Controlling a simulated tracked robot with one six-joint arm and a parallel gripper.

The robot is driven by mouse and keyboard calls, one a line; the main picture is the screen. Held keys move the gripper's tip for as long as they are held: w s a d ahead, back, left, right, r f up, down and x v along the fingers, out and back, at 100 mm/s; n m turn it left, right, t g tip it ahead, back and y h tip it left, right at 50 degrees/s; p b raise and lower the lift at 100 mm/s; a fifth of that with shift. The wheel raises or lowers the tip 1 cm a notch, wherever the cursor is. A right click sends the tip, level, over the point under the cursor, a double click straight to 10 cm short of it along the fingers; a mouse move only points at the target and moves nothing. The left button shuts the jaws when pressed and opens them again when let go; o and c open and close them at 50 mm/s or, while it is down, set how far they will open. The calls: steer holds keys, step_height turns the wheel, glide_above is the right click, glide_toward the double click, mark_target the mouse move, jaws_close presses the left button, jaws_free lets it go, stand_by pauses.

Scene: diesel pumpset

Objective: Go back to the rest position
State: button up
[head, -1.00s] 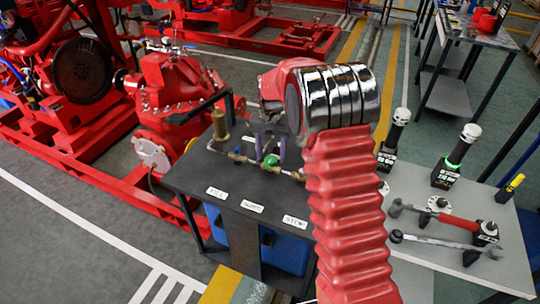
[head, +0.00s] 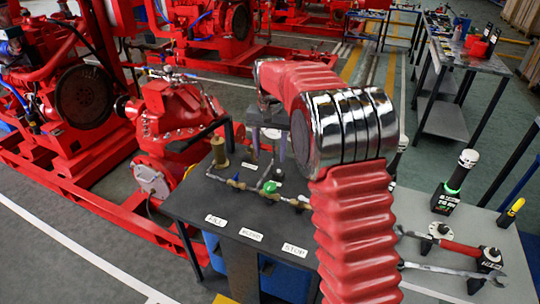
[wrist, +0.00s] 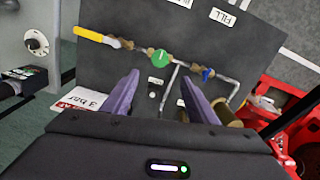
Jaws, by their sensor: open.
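My gripper (wrist: 160,92) is open and empty in the wrist view, its two purple fingers spread above the dark bench top (wrist: 120,62). Between and beyond the fingers lie a pipe run with a green round handle (wrist: 161,57), a yellow lever (wrist: 92,38) and a blue handle (wrist: 207,74). In the head view, my red-sleeved arm reaches over the bench and part of my gripper (head: 283,147) shows behind the pipe run. The green handle (head: 270,187) is visible there. I cannot tell the exact height of the fingertips.
A red pump (head: 180,125) stands left of the bench. A grey table (head: 455,262) at right holds wrenches (head: 440,240) and a black device with a green ring (head: 455,182).

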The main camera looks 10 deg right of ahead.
stand_by(0.4)
steer(key=s+r+n+t, duration=0.1)
steer(key=s+r+t, duration=0.1)
steer(key=s, duration=1)
steer(key=s+r+n+t, duration=0.1)
steer(key=s+r+n, duration=0.1)
steer(key=s, duration=1)
steer(key=s+r+n+t, duration=0.2)
steer(key=s+r, duration=0.2)
steer(key=s, duration=0.8)
steer(key=shift+a+t, duration=0.3)
